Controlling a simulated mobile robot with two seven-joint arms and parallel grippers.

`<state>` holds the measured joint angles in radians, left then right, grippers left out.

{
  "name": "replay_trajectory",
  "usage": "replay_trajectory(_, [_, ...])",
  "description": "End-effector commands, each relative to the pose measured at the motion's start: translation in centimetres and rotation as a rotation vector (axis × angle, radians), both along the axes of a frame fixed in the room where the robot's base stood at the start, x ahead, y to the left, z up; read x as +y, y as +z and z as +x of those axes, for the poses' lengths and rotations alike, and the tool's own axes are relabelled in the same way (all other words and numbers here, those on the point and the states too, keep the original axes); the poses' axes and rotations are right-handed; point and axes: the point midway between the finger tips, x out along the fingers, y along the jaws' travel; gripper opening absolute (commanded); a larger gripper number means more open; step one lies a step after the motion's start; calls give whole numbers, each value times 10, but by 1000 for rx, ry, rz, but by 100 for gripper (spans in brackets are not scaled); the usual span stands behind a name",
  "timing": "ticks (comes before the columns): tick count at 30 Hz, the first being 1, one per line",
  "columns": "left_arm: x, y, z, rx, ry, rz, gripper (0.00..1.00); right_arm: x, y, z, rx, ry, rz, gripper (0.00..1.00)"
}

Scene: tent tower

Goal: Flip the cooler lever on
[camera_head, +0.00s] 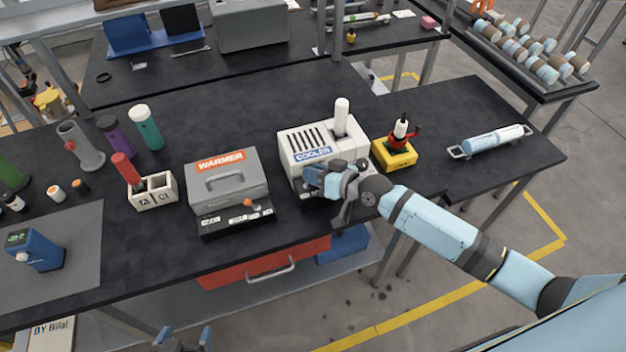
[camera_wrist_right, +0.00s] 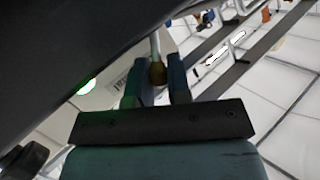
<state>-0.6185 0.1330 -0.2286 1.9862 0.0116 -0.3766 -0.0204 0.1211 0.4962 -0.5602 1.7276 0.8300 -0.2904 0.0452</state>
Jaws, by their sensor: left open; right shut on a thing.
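The white cooler (camera_head: 300,142) stands on the black table, with a blue "COOLER" label and dark vent slots on top. My right gripper (camera_head: 316,178) is at its lower front and hides most of the control base there. In the right wrist view, the cooler lever (camera_wrist_right: 157,72), a pale rod with a brownish-orange knob, sits between the two fingers of the right gripper (camera_wrist_right: 156,84), which is shut on it. The lever's position is hard to tell in the head view. My left gripper (camera_head: 183,340) is open and empty at the bottom edge, in front of the table.
A grey warmer (camera_head: 228,175) with an orange-knobbed lever (camera_head: 248,202) stands left of the cooler. A white cylinder (camera_head: 341,115) stands upright in the cooler's top. A yellow-based device (camera_head: 395,153) is close on the right.

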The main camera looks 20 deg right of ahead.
Motion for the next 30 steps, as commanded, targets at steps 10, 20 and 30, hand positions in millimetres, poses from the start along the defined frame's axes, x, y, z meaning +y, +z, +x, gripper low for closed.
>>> replay_trajectory(10, [-5, 1, 3, -12, -10, -6, 83, -2, 0, 0, 2, -1, 26, 0])
replay_trajectory(20, [-1, 0, 3, -13, -6, -1, 83, -2, 0, 0, 2, -1, 24, 27])
replay_trajectory(30, [0, -10, 2, -5, -7, 2, 83, -25, 7, -29, 4, 0, 21, 27])
